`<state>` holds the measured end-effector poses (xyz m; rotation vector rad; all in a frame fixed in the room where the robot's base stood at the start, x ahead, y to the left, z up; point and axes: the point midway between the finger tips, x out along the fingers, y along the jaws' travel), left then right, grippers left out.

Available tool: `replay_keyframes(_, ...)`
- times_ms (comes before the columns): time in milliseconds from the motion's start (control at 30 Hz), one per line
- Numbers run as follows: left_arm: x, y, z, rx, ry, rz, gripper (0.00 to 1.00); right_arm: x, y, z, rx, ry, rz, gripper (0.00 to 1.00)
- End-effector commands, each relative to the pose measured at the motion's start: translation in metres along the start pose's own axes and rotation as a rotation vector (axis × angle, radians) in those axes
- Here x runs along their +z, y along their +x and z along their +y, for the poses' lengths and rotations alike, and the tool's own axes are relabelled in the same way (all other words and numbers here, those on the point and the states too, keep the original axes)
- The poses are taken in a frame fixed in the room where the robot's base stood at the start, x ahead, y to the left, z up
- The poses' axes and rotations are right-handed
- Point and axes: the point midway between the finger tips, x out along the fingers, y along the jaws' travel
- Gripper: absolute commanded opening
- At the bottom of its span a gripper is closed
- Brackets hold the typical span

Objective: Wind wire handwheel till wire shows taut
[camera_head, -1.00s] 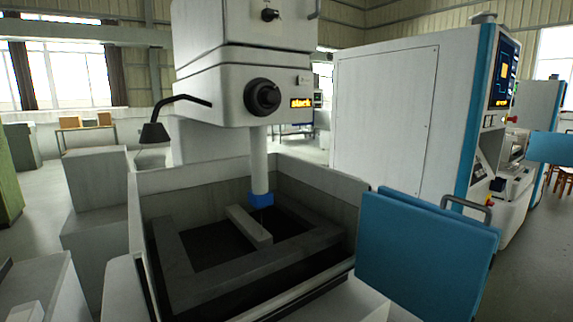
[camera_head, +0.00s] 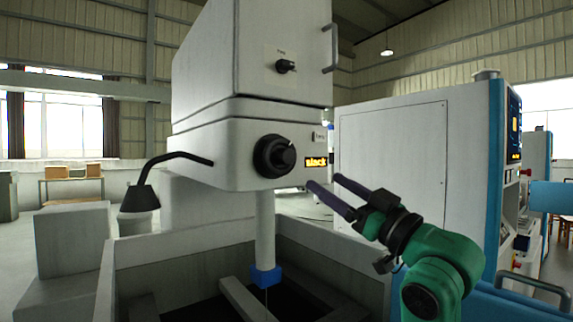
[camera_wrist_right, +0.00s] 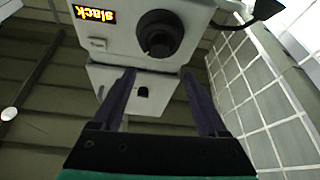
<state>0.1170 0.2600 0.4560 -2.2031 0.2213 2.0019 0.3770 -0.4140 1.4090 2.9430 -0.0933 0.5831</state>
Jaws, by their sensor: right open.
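The black wire handwheel (camera_head: 274,156) sits on the front of the white machine head (camera_head: 215,150). A small display (camera_head: 316,162) right of it reads "slack" in yellow letters. My right gripper (camera_head: 324,185) is open and empty, to the right of and a little below the handwheel, apart from it. In the right wrist view the handwheel (camera_wrist_right: 159,35) and the display (camera_wrist_right: 95,14) show upside down, beyond the open fingers (camera_wrist_right: 160,82). My left gripper is out of view.
A black lamp (camera_head: 140,198) on a bent arm juts out at the left of the head. Below are a column with a blue nozzle (camera_head: 266,276) and an open tank (camera_head: 160,250). A white and blue cabinet (camera_head: 410,160) stands at the right.

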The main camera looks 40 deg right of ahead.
Motion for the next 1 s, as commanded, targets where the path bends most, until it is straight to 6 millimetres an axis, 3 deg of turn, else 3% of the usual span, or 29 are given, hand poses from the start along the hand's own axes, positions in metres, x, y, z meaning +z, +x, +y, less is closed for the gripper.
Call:
replay_keyframes(100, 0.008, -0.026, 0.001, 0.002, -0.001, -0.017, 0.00, -0.007, 0.035, 0.002, -0.001, 0.004, -0.005, 0.76)
replay_keyframes(400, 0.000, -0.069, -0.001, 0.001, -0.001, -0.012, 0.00, -0.005, 0.110, 0.002, 0.001, 0.005, -0.005, 0.76)
replay_keyframes(567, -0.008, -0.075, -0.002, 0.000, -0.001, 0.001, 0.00, 0.000, 0.126, 0.001, 0.000, 0.001, -0.005, 0.76)
replay_keyframes(800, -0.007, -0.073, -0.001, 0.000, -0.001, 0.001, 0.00, 0.003, 0.127, 0.000, 0.000, 0.000, -0.005, 0.76)
replay_keyframes(867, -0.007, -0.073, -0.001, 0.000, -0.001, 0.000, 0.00, 0.003, 0.127, 0.000, 0.000, 0.000, -0.005, 0.57)
replay_keyframes(1000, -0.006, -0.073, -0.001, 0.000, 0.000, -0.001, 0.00, 0.003, 0.126, 0.000, 0.000, 0.001, -0.005, 0.03)
